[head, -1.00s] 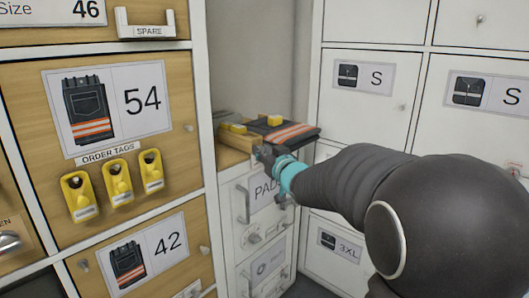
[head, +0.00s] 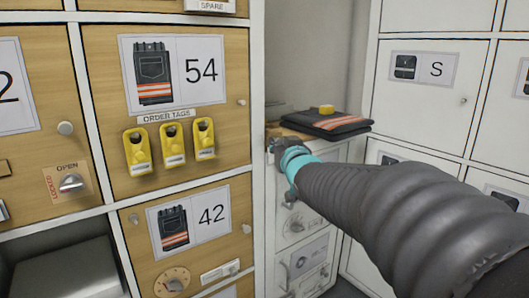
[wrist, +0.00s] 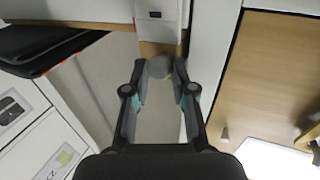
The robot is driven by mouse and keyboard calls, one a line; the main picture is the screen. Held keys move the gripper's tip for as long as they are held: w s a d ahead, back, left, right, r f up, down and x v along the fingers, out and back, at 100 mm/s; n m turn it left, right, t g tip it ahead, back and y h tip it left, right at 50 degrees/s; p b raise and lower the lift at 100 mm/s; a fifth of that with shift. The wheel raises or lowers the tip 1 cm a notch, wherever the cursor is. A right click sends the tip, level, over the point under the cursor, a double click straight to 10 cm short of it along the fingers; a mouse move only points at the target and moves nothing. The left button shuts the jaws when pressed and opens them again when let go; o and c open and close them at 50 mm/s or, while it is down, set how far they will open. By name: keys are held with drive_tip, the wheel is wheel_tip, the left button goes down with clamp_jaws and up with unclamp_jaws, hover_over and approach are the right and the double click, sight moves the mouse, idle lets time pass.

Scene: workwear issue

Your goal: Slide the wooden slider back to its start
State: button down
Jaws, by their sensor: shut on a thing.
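The wooden slider (wrist: 160,48) shows in the wrist view as a short light-wood strip behind a round grey knob (wrist: 159,67). My gripper (wrist: 160,78) has its two fingertips at either side of this knob and is shut on it. In the head view my gripper (head: 276,148) is at the left front of the wooden top (head: 290,131) of the narrow white drawer unit, close to the cabinet post. It hides the knob and most of the slider there.
A wooden cabinet (head: 110,90) with yellow order tags (head: 172,146) stands to the left. White lockers (head: 425,110) stand to the right.

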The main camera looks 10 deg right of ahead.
drive_tip(key=shift+a, duration=0.15)
drive_tip(key=c, duration=1)
unclamp_jaws()
drive_tip(key=shift+a, duration=0.2)
drive_tip(key=shift+d, duration=0.1)
drive_tip(key=shift+s, duration=0.15)
drive_tip(key=s, duration=1.2)
